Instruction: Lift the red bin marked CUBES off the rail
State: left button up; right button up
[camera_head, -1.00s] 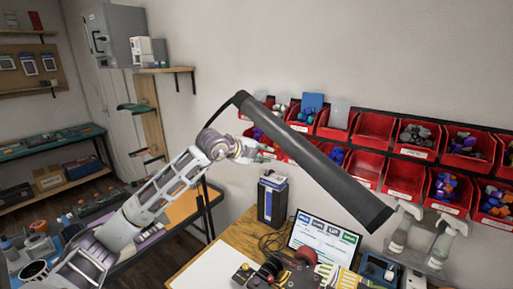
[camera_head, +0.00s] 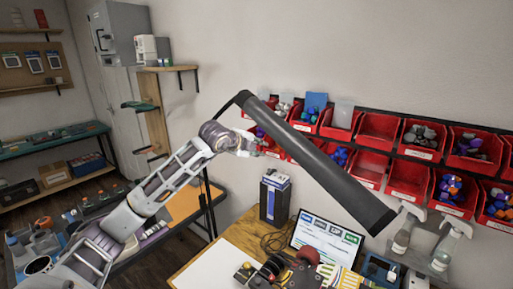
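Red bins hang in two rows on a dark wall rail (camera_head: 452,125). Their front labels are too small to read, so I cannot tell which is marked CUBES. A lower-row bin (camera_head: 449,209) holds purple, orange and blue pieces, and the bin at the right edge (camera_head: 494,222) holds similar ones. My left gripper (camera_head: 266,143) is raised in front of the left end of the rows, beside the dark lamp bar. Its fingers are small and partly merge with the bins behind, so its opening is unclear. My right gripper is not in view.
A long black lamp bar (camera_head: 325,165) slants across the left bins. Below stand a dark box (camera_head: 274,200), a lit screen (camera_head: 327,240) and spray bottles (camera_head: 403,237). Some bins are empty, such as one in the upper row (camera_head: 377,131). Open wall lies above the bins.

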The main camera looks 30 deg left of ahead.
pick_arm(q)
jog(key=x, duration=0.8)
jog(key=shift+w+f, duration=0.15)
jog(key=shift+w, duration=0.15)
dwell(0.5)
dwell(0.3)
grip_shut()
dwell(0.4)
jog(key=shift+r+g+p, duration=0.3)
jog(key=shift+r+p, duration=0.35)
jog(key=shift+p, duration=0.45)
jog(key=shift+r+b, duration=0.35)
jog(key=shift+b, duration=0.45)
dwell(1.1)
